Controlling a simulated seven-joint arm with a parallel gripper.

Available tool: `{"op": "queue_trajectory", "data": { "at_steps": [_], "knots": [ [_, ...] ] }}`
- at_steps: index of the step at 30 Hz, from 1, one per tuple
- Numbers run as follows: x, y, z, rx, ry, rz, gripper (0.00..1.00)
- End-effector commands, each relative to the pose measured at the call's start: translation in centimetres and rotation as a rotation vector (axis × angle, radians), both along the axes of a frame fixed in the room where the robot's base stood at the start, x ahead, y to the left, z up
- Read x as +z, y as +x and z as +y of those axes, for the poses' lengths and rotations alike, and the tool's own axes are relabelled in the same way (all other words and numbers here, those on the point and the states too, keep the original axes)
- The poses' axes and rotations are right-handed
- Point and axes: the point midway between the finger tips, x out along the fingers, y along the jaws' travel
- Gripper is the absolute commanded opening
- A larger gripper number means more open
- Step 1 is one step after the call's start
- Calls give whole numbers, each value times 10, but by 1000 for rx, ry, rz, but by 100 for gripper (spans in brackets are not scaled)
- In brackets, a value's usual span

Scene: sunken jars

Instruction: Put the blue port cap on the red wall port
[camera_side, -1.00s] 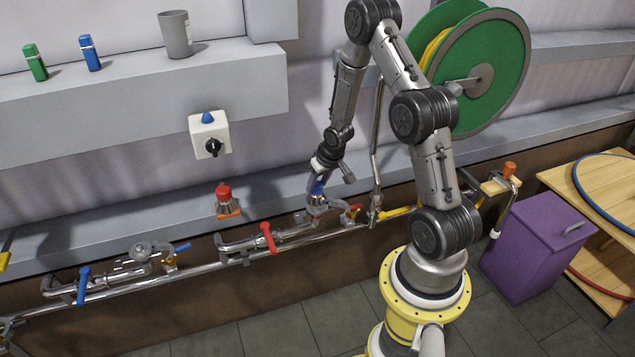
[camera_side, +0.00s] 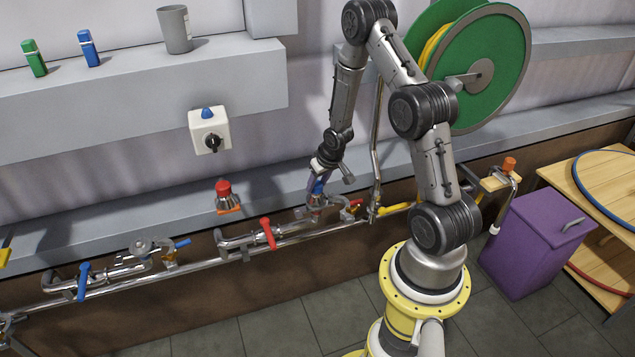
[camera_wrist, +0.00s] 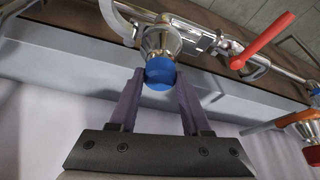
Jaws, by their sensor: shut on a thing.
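The blue port cap (camera_wrist: 160,72) is between the fingertips of my gripper (camera_wrist: 153,82), which is shut on it. The cap is at the mouth of a silver cup-shaped fitting (camera_wrist: 162,42) on the pipe; whether it is seated cannot be told. In the side view, my gripper (camera_side: 319,184) points down at this fitting (camera_side: 316,201), with the blue cap partly hidden between the fingers. A red-topped metal fitting (camera_side: 224,192) with an orange base stands on the ledge to the left. Part of it shows at the right edge of the wrist view (camera_wrist: 311,152).
A pipe (camera_side: 190,270) with a red-handled valve (camera_side: 268,233) and a blue-handled valve (camera_side: 83,282) runs along the wall. A switch box (camera_side: 209,130) is on the wall above. A hose reel (camera_side: 485,80) and purple bin (camera_side: 535,245) are at right.

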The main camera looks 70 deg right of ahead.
Motion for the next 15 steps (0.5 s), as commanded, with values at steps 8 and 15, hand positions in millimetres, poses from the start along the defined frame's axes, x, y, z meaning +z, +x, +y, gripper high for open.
{"op": "queue_trajectory", "data": {
  "at_steps": [8, 15],
  "knots": [
    [-5, 0, 0, 0, -1, -1, 0],
    [-5, 0, 0, 0, -1, -1, 64]
  ]
}}
